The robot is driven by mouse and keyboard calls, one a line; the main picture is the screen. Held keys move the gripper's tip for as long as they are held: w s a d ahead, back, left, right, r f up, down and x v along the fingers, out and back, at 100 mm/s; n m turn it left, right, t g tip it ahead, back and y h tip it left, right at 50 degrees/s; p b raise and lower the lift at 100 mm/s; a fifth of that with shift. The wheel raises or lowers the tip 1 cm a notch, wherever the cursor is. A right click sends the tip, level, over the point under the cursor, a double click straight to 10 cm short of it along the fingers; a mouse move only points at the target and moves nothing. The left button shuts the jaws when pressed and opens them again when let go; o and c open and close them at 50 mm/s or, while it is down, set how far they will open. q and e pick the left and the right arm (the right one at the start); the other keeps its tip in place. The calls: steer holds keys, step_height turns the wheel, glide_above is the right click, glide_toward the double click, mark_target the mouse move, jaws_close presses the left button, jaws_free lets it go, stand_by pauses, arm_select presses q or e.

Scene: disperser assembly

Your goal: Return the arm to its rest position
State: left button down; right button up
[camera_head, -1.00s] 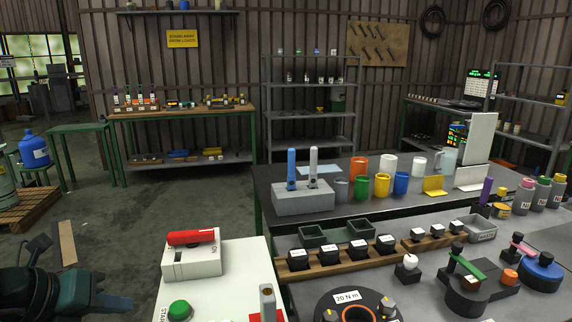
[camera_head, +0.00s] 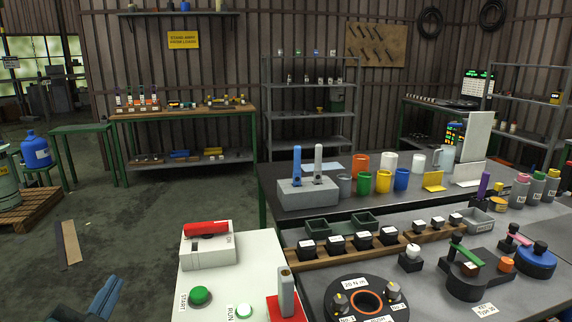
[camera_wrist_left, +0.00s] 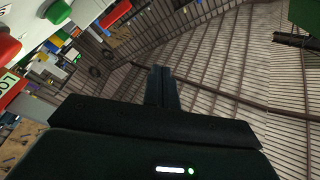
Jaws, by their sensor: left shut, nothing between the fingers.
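My left gripper (camera_head: 103,300) shows at the bottom left of the head view, low and to the left of the white control box. My right gripper is in neither view.
The workbench (camera_head: 440,213) with tools and cups stands right. Open floor (camera_head: 130,230) lies left.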

arm_select(q)
steer(key=s+a+f+n+g+y, duration=0.1)
steer(key=s+f+n+g, duration=0.25)
steer(key=f, duration=0.45)
steer(key=s+f+n+g+y, duration=0.25)
steer(key=s+f+g, duration=0.2)
steer(key=f, duration=0.35)
steer(key=s+d+f+n+g+h, duration=0.1)
steer(key=s+d+f+g+h, duration=0.1)
steer(key=s+d+f+g, duration=0.3)
steer(key=s+d+f+g+h, duration=0.2)
steer(key=s+d+f+g, duration=0.1)
steer(key=s, duration=0.3)
steer(key=w+d+f+m+t+h+p, duration=0.1)
steer(key=w+d+f+t+h+p, duration=0.1)
steer(key=w+d+t, duration=0.4)
steer(key=shift+f+t+h+p, duration=0.15)
steer(key=shift+t+h+p, duration=0.45)
steer(key=shift+p, duration=0.4)
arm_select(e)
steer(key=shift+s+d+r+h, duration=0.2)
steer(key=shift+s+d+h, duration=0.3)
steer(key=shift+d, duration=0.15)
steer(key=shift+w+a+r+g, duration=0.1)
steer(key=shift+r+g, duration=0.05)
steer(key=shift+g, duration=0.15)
arm_select(q)
steer(key=shift+w, duration=0.1)
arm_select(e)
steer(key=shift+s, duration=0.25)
